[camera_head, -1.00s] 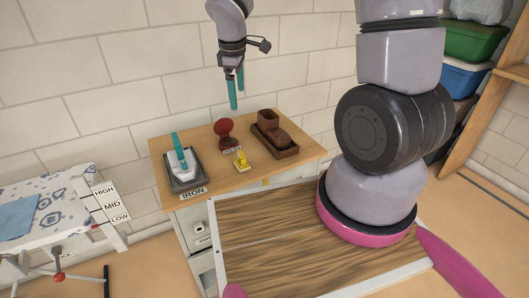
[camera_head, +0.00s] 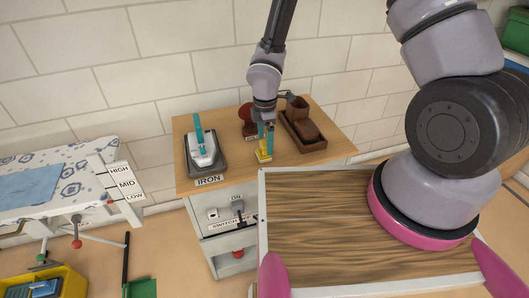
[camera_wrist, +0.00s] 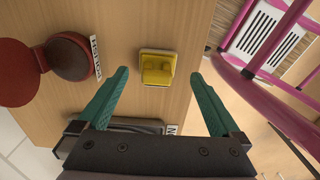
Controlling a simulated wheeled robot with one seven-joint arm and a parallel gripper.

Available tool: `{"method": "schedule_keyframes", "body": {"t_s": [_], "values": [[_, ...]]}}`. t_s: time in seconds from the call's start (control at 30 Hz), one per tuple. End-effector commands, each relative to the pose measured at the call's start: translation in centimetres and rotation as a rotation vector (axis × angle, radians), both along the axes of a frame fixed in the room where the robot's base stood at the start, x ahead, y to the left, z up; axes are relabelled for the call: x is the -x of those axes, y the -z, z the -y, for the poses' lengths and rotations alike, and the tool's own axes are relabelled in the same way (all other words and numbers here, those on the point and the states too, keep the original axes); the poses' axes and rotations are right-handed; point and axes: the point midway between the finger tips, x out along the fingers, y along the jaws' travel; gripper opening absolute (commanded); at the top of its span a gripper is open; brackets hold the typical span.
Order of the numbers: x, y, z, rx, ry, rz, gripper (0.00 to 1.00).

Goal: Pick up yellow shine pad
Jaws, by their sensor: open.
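The yellow shine pad (camera_head: 263,156) sits on the wooden top of the cabinet, near its front edge. In the wrist view the yellow shine pad (camera_wrist: 157,68) is a small block with a raised handle on a paler base. My gripper (camera_head: 265,140) is over the pad in the head view, with teal fingers pointing down and partly hiding it. In the wrist view my gripper (camera_wrist: 160,85) is open, its fingers apart and empty. The pad lies between the lines of the two fingers, just beyond their tips. I cannot tell the exact height gap.
A red round-headed polish item (camera_head: 247,112) stands behind the pad. A brown brush tray (camera_head: 317,145) is close on the right. The iron (camera_head: 201,146) rests on a grey stand at left. The ironing board (camera_head: 50,212) is farther left.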

Motion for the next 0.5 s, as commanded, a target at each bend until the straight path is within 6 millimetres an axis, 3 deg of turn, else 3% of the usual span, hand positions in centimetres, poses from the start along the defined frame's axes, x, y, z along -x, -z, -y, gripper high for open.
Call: {"method": "schedule_keyframes", "body": {"t_s": [0.3,0.5], "values": [[-0.2,4.3,-0.4,0.002,-0.001,0.0,1.0],[-0.3,5.1,-0.4,0.0,0.001,0.001,1.0]]}}
